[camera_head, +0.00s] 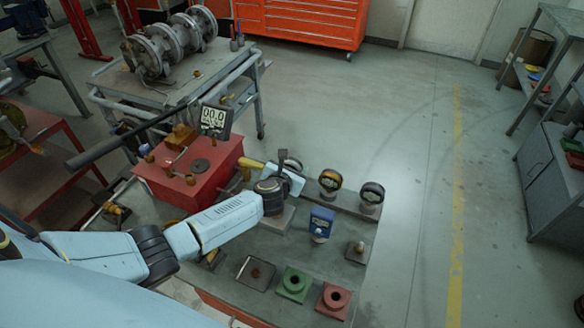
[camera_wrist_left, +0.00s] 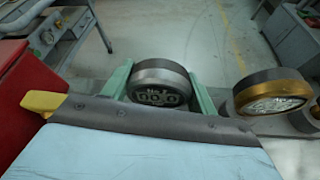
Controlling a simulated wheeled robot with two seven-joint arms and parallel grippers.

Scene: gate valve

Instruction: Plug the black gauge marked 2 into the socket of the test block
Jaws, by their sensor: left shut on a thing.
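My left gripper (camera_head: 288,174) is shut on a round gauge (camera_head: 291,164) in the back row. In the left wrist view the fingers stand on both sides of this gauge (camera_wrist_left: 160,82), which has a silver band and dark body; its number is not readable. A gold-rimmed gauge (camera_head: 330,180) stands just right of it, and also shows in the left wrist view (camera_wrist_left: 270,92). A black-rimmed gauge (camera_head: 371,194) stands at the row's right end, its mark too small to read. Which object is the test block is unclear; a red box (camera_head: 172,190) stands left of the gripper.
A blue gauge-like piece (camera_head: 321,222) stands in front of the row. A green block (camera_head: 294,284) and red block (camera_head: 333,300), both with round holes, stand nearer. A small post (camera_head: 356,251) is at the right edge. A long black bar (camera_head: 120,140) crosses near the red box.

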